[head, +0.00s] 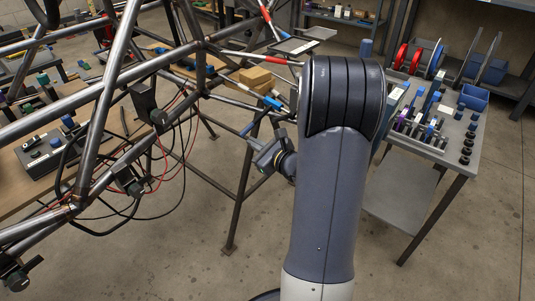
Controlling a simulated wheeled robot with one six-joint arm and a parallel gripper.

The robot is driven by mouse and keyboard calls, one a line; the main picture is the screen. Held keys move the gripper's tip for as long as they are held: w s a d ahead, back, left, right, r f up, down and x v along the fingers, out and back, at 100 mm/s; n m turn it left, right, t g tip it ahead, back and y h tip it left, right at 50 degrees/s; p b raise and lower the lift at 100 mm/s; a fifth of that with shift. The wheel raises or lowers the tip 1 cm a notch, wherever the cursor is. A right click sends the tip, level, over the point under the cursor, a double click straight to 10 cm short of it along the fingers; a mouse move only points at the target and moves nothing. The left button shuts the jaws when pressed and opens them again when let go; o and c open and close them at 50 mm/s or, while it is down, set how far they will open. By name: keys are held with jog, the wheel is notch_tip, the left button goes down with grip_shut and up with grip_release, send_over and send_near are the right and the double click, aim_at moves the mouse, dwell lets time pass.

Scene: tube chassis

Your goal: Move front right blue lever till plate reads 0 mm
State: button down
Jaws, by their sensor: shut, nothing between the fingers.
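A lever (271,101) with a blue end on a pale rod sticks out from the right side of the tube chassis (199,46). My gripper (256,138) is just below and left of the blue end, partly hidden behind my arm. It is shut with nothing visible in it. A gap seems to show between it and the lever, but I cannot tell contact for sure. A dark flat plate (292,46) with a pale edge is above, near the chassis; no reading on it is legible.
Red-and-white rods (265,57) and a wooden block (256,78) are close above the lever. Cables (165,150) hang from the chassis at left. A table (440,158) with tools and blue bins stands at right.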

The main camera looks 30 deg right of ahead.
aim_at(248, 131)
jog(key=shift+s+a+r, duration=0.2)
jog(key=shift+s+r, duration=0.05)
jog(key=shift+r, duration=0.4)
jog(key=shift+s+a+r, duration=0.15)
jog(key=shift+s+r, duration=0.05)
jog(key=shift+r, duration=0.4)
jog(key=shift+s+a+r, duration=0.2)
jog(key=shift+s+r, duration=0.05)
jog(key=shift+r, duration=0.4)
jog(key=r+m+p, duration=0.1)
jog(key=m+p, duration=0.1)
jog(key=p, duration=0.1)
jog(key=shift+s+a+r+y, duration=0.1)
jog(key=shift+a+r+y, duration=0.2)
jog(key=shift+r+y, duration=0.1)
jog(key=shift+f, duration=0.15)
